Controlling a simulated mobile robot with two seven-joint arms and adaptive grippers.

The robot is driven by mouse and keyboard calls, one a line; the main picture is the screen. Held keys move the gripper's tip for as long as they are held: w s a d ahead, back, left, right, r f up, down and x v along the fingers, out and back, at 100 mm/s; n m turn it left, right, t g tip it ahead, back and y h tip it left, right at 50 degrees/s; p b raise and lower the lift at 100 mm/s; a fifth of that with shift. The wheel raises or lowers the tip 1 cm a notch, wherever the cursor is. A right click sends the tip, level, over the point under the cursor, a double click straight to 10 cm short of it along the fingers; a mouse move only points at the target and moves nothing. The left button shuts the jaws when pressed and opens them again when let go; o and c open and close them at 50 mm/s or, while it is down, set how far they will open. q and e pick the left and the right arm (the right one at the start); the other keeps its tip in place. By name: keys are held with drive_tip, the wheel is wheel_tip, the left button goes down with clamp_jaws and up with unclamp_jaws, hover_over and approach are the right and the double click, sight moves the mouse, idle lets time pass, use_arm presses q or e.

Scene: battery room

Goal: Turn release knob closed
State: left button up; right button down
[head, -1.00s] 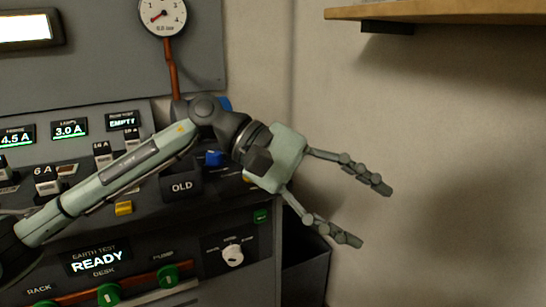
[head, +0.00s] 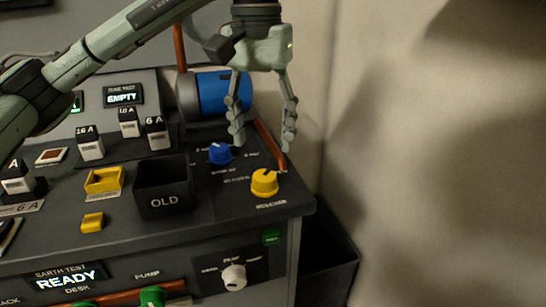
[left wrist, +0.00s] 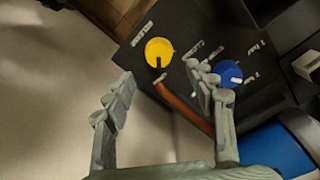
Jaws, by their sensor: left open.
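My right gripper is in neither view.
A blue cylinder (head: 222,93) and a copper pipe (head: 268,143) stand close behind the gripper. A black box marked OLD (head: 162,188) is left of the knobs. A white knob (head: 234,277) is on the front panel. A dark bin (head: 327,262) stands at right by the bare wall.

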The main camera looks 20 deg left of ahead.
sight(264, 175)
use_arm(q)
drive_tip(key=shift+s+f, duration=0.15)
drive_tip(key=shift+f, duration=0.3)
wheel_tip(264, 175, down, 6)
drive_tip(key=shift+s+d+f, duration=0.15)
drive_tip(key=shift+f, duration=0.1)
drive_tip(key=shift+c, duration=0.6)
drive_tip(key=c, duration=1)
drive_tip(key=shift+c, duration=0.2)
